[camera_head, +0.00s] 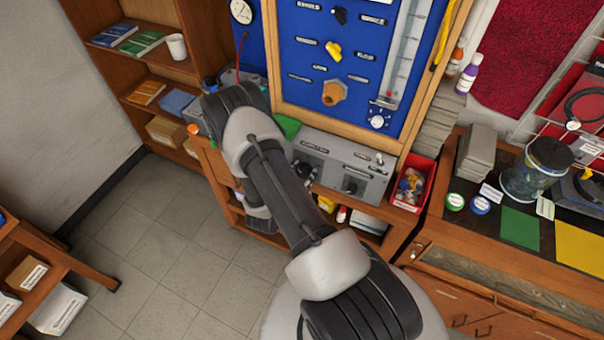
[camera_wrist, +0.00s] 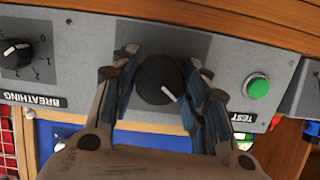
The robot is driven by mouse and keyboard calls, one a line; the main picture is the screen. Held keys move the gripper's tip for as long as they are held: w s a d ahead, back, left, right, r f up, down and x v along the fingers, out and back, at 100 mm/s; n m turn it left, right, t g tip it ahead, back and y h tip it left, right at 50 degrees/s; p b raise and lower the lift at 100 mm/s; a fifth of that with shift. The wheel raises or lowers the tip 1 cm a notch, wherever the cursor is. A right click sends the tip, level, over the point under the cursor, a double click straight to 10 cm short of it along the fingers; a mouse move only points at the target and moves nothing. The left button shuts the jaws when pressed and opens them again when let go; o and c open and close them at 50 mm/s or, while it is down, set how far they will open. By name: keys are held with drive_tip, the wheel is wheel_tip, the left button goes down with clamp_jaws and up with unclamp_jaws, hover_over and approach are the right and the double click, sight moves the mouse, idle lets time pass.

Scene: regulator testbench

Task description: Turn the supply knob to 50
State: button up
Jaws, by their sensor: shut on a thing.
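A black round knob (camera_wrist: 155,82) with a white pointer line sits on the grey bench panel (camera_wrist: 255,55). In the wrist view, which shows the panel upside down, the pointer aims to the lower right. My gripper (camera_wrist: 165,88) is shut on this knob, one finger on each side. The knob's label and scale are hidden, so I cannot read its setting. In the head view my gripper (camera_head: 305,172) is at the panel's left part, and my arm covers much of that part.
A second black knob marked BREATHING (camera_wrist: 16,52) and a green TEST button (camera_wrist: 258,87) flank the held knob. A red bin (camera_head: 411,184) of small parts stands right of the panel. A blue board (camera_head: 330,50) with gauges and valves rises behind.

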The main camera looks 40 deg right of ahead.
drive_tip(key=o, duration=1.1)
drive_tip(key=v, duration=1.2)
drive_tip(key=shift+c, duration=0.3)
